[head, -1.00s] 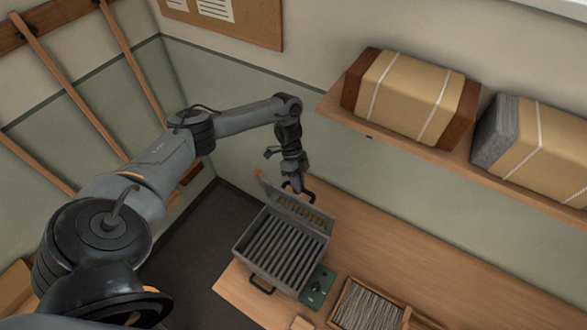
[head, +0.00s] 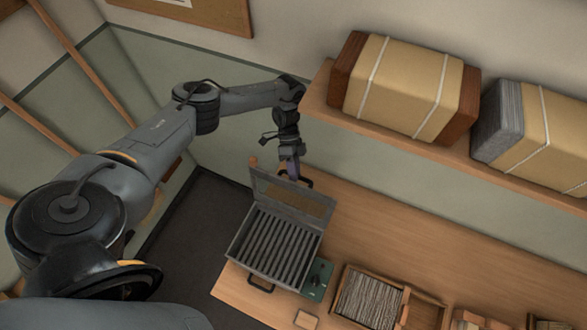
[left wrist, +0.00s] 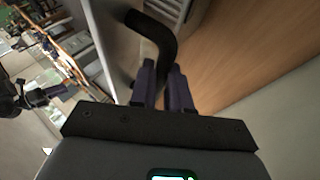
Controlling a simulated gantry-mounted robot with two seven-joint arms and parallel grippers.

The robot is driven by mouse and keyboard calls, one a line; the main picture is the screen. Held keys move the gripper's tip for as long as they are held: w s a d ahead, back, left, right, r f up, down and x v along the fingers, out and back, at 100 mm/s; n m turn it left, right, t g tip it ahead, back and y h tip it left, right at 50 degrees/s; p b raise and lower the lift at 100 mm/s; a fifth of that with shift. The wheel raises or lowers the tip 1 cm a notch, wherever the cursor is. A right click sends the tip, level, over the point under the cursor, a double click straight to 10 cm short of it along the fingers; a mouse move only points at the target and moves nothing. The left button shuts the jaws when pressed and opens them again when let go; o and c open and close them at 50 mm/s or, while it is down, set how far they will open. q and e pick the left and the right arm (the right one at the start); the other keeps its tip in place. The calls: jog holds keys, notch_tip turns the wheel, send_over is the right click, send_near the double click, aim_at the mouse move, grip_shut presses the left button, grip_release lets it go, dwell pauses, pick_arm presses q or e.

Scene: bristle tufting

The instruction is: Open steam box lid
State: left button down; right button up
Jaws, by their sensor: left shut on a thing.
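The steam box (head: 233,247) is a grey metal case with a slatted inside, on the bench's left end. Its lid (head: 290,202) stands raised along the far edge, its inner face toward the head camera. My left gripper (head: 291,173) is at the lid's upper edge, shut on the lid's dark handle. In the left wrist view the fingers (left wrist: 163,88) close around the lower end of the curved black handle (left wrist: 158,28). The exact contact is partly hidden by the fingers. My right gripper cannot be made out.
A green plate (head: 318,279) sits right of the box. A wooden tray of bristles (head: 368,298) stands further right. A wall shelf (head: 400,139) with wrapped bales (head: 400,85) overhangs behind the bench. Bare bench (head: 370,232) lies between box and wall.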

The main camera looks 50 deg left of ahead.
pick_arm(q)
jog(key=shift+f, duration=0.1)
jog(key=c, duration=1.1)
grip_release()
jog(key=shift+s+d, duration=0.1)
jog(key=b+v, duration=0.3)
jog(key=v, duration=0.8)
